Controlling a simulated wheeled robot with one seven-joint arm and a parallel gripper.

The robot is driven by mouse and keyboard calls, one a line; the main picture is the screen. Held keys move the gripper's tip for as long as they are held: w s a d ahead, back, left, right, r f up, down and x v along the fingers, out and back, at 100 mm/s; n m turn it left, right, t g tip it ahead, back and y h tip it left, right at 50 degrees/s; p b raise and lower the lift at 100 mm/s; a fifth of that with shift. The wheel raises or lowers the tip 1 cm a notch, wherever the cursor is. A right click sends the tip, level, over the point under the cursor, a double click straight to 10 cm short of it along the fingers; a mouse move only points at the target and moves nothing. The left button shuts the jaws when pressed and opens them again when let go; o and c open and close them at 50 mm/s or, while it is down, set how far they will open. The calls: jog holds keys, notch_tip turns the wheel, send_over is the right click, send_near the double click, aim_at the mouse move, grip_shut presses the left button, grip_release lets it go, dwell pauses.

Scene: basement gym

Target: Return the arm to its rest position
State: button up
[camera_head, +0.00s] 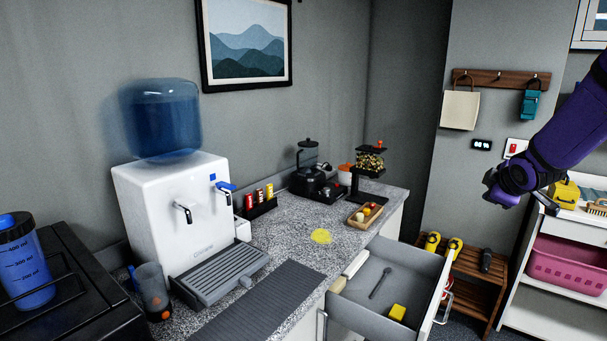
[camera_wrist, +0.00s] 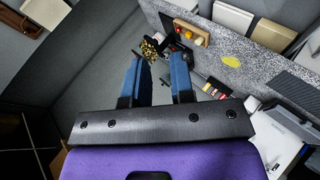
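My purple arm (camera_head: 575,125) reaches in from the right edge in the head view, high in front of the wall and shelf. In the wrist view, the two blue fingers of my gripper (camera_wrist: 156,68) stand apart with a clear gap. Nothing is held between them. The counter things seen past the fingertips are in the background. The fingers are hard to make out in the head view.
The water dispenser (camera_head: 165,205) is on the counter. A white shelf (camera_head: 550,318) with a pink basket (camera_head: 570,266) and a wooden rack (camera_head: 466,263) stand at the right.

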jog(key=s+a+r+m+g, duration=0.1)
jog(key=s+a+r+m, duration=0.2)
jog(key=s, duration=0.9)
jog(key=s+a+r+m+g+y, duration=0.1)
jog(key=s+a+r+m+g, duration=0.1)
jog(key=s+a, duration=0.6)
jog(key=s+a+r+m+g+y, duration=0.1)
jog(key=s+a+r+m, duration=0.3)
jog(key=s, duration=1.1)
jog(key=shift+s+a+r+m+g, duration=0.25)
jog(key=shift+s+a+m+g, duration=0.2)
jog(key=shift+a+m, duration=0.5)
jog(key=shift+w+d, duration=0.1)
jog(key=shift+d, duration=0.1)
